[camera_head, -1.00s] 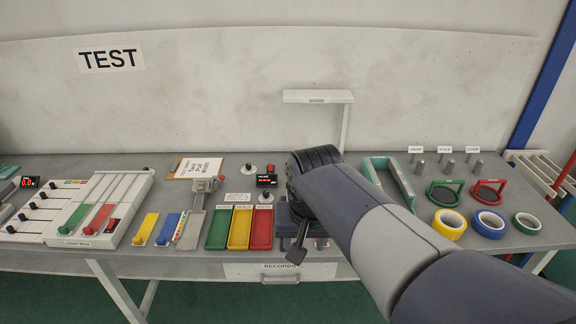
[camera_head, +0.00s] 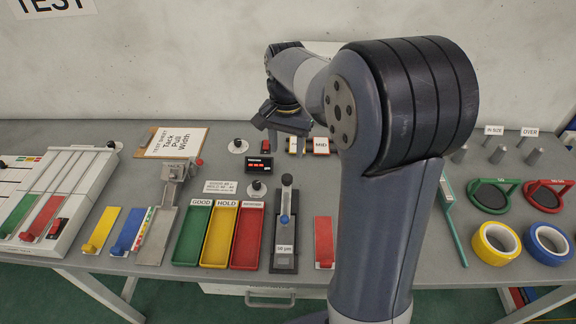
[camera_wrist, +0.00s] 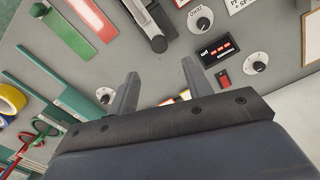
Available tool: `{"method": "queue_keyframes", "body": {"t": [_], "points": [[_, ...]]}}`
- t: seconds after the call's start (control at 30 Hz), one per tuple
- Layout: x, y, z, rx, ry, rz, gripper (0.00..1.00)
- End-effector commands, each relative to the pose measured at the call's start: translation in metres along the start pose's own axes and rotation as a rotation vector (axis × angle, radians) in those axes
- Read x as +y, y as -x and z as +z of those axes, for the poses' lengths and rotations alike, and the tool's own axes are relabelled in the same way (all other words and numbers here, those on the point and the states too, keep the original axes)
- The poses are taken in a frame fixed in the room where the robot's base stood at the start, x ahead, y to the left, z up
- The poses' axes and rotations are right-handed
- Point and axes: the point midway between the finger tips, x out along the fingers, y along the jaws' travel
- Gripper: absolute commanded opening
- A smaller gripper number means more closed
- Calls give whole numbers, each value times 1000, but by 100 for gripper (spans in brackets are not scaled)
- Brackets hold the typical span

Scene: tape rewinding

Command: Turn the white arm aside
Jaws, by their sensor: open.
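The white arm (camera_head: 322,47) is almost wholly hidden behind my own arm at the back of the bench in the head view; only a pale bit shows. Its post is hidden. My gripper (camera_wrist: 158,68) is open and empty in the wrist view, its two fingers apart above the bench. In the head view my gripper (camera_head: 286,120) hangs over the back of the bench, near the small display. I cannot tell how far it is from the white arm.
The display (camera_head: 259,165) and knobs (camera_head: 238,146) lie in front of my gripper. Green, yellow and red trays (camera_head: 219,235) and a black lever device (camera_head: 285,232) stand nearer the front. Tape rolls (camera_head: 497,243) are at the right. The back wall is close behind.

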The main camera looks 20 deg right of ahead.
Motion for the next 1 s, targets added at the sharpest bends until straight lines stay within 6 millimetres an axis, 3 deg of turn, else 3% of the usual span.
{"method": "queue_keyframes", "body": {"t": [0.3, 0.5, 0.93, 1.0], "points": [[1, -59, 1, -5, 2, 4, 48], [1, -87, 1, -3, 2, 2, 48], [0, -99, 1, 0, 2, 0, 48], [0, -98, 1, 0, 2, 0, 43]]}}
